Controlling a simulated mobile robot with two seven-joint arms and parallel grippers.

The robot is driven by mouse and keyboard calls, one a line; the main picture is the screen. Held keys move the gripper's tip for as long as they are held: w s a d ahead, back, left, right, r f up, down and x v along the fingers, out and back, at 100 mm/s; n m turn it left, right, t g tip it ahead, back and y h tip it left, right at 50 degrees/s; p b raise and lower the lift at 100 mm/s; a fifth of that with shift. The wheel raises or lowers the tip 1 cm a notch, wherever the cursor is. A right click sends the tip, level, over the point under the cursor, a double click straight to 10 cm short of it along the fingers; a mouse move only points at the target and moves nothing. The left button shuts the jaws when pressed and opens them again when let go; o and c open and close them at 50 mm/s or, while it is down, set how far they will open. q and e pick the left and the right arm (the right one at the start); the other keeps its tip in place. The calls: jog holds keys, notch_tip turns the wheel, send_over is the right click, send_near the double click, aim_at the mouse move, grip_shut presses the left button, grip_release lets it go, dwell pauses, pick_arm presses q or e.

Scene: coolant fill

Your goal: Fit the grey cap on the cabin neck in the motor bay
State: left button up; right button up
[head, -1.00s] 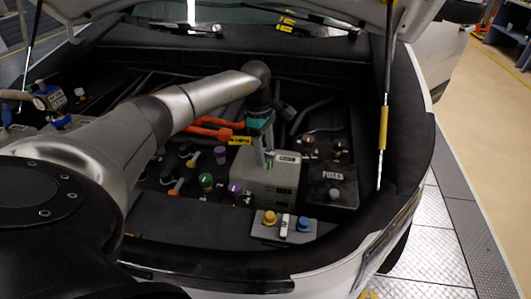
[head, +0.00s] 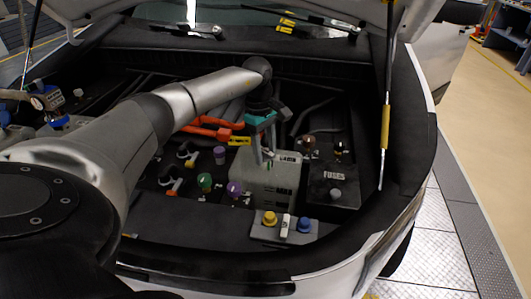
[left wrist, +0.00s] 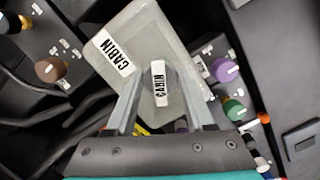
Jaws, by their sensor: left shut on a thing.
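The cabin tank (head: 272,190) is a pale grey box with a CABIN label, in the right half of the motor bay. It also shows in the left wrist view (left wrist: 118,32). My left gripper (head: 264,158) points down at the top of this tank. In the left wrist view my left gripper (left wrist: 160,82) is shut on the grey cap (left wrist: 172,76), which bears a white CABIN tag. The cap is over the tank's top; the neck is hidden beneath it, and I cannot tell whether the cap is seated. My right gripper is not in view.
A tray (head: 262,232) on the front edge holds a yellow cap (head: 270,218) and a blue cap (head: 303,224). Green (head: 204,181) and purple (head: 234,188) caps stand left of the tank. The fuse box (head: 334,185) is close on its right. A hood strut (head: 385,130) rises at right.

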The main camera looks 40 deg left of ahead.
pick_arm(q)
jog(key=shift+s+a+f+m, duration=0.1)
jog(key=shift+s+f+m, duration=0.1)
jog(key=shift+m, duration=0.1)
jog(key=shift+m+g+b, duration=0.3)
jog(key=shift+m+b, duration=0.5)
jog(key=shift+m, duration=0.7)
jog(key=o, duration=1.1)
jog(key=shift+w+r, duration=0.1)
jog(key=shift+r, duration=0.1)
jog(key=r, duration=0.5)
jog(key=a+r+p, duration=0.1)
jog(key=r, duration=0.4)
jog(key=r+p, duration=0.1)
jog(key=r, duration=0.4)
jog(key=shift+w+a, duration=0.35)
